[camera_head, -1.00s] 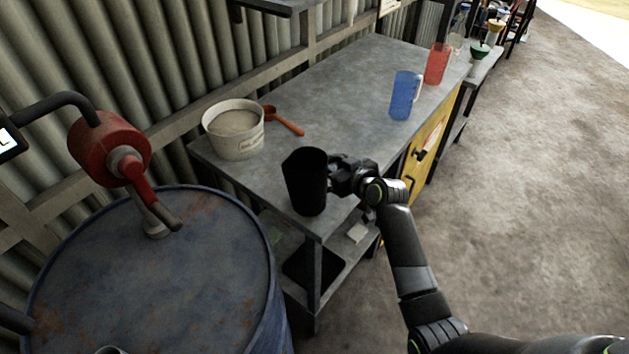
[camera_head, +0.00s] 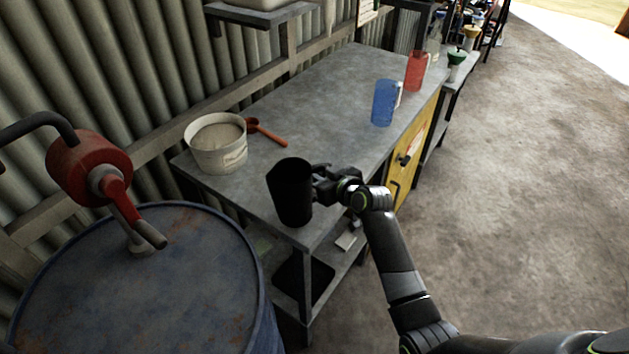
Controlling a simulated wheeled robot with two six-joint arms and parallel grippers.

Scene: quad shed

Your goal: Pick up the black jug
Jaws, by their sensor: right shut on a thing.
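The black jug (camera_head: 290,193) is upright at the near corner of the grey metal workbench (camera_head: 300,110). My right gripper (camera_head: 318,184) comes in from the right and is shut on the jug at its right side, where the handle would be; the dark fingers and dark jug blend together. I cannot tell whether the jug's base touches the bench top or is slightly above it. My left gripper is not in view.
A white tub (camera_head: 217,146) of pale powder and an orange scoop (camera_head: 266,132) are on the bench behind the jug. A blue jug (camera_head: 384,103) and a red jug (camera_head: 415,71) stand farther back. A blue drum (camera_head: 140,285) with a red pump (camera_head: 88,168) is at left.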

